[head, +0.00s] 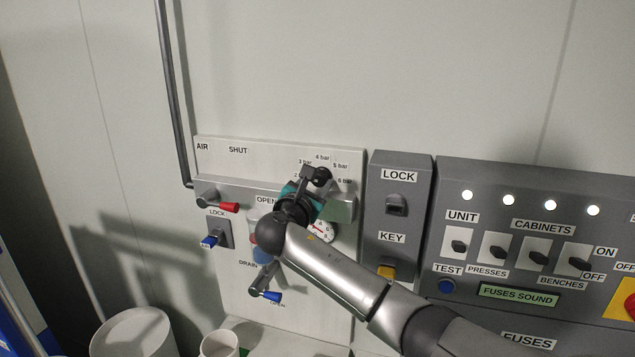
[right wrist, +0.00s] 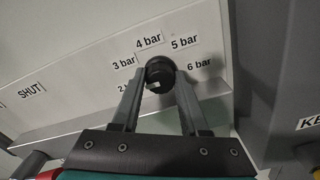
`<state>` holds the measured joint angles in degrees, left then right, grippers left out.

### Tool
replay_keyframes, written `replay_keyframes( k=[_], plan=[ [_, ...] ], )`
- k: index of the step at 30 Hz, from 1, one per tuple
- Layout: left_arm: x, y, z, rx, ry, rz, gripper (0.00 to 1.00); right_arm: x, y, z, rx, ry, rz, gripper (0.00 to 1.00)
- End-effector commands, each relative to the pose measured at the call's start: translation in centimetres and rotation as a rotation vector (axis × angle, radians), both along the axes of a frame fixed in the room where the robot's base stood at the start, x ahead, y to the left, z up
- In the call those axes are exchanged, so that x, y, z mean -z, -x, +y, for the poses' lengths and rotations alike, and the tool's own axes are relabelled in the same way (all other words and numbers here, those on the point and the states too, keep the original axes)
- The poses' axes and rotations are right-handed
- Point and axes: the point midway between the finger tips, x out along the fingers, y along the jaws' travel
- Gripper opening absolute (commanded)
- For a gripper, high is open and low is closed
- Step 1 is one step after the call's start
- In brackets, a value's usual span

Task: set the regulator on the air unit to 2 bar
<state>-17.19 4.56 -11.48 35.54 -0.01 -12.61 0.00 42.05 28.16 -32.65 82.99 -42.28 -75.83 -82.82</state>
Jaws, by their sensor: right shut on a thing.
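The air unit (head: 215,168) is a pale panel on the wall, in the middle of the head view. Its regulator is a round black knob (right wrist: 159,70) with bar labels in an arc around it; 3, 4, 5 and 6 bar read clearly, and the 2 bar label (right wrist: 123,87) is partly covered by a finger. A small pale mark shows low on the knob; I cannot tell the exact setting. My right gripper (head: 314,175) is shut on the knob, one finger on each side. A white gauge (head: 322,232) is partly hidden by my wrist; its reading is unclear. My left gripper is out of view.
A red-handled valve (head: 229,206), a blue lock handle (head: 209,241) and a blue-tipped drain lever (head: 272,296) lie left of and below my wrist. A grey lock-and-key box (head: 398,220) and a switch panel (head: 520,190) stand right. A white bin (head: 131,335) is below left.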

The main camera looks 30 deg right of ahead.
Motion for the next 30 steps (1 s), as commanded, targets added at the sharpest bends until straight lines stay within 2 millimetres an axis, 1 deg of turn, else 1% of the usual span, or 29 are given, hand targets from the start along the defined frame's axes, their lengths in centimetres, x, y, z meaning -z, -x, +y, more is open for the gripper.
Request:
replay_keyframes(
  k=[6, 12, 28, 29, 30],
  plan=[
    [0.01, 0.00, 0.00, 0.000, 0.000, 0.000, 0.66, 0.19, 0.01, 0.04, 0.000, 0.076, 0.093, 0.00],
    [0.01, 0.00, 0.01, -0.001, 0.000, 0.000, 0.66, 0.21, 0.00, 0.05, 0.000, 0.112, 0.136, 0.00],
    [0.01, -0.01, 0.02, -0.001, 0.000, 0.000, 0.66, 0.26, 0.01, 0.04, -0.001, 0.125, 0.152, 0.00],
    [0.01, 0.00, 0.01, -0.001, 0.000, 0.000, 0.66, 0.26, 0.01, 0.04, -0.001, 0.124, 0.152, 0.47],
    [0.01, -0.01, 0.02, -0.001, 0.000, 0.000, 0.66, 0.24, 0.01, 0.05, -0.001, 0.124, 0.152, 0.52]
  ],
)
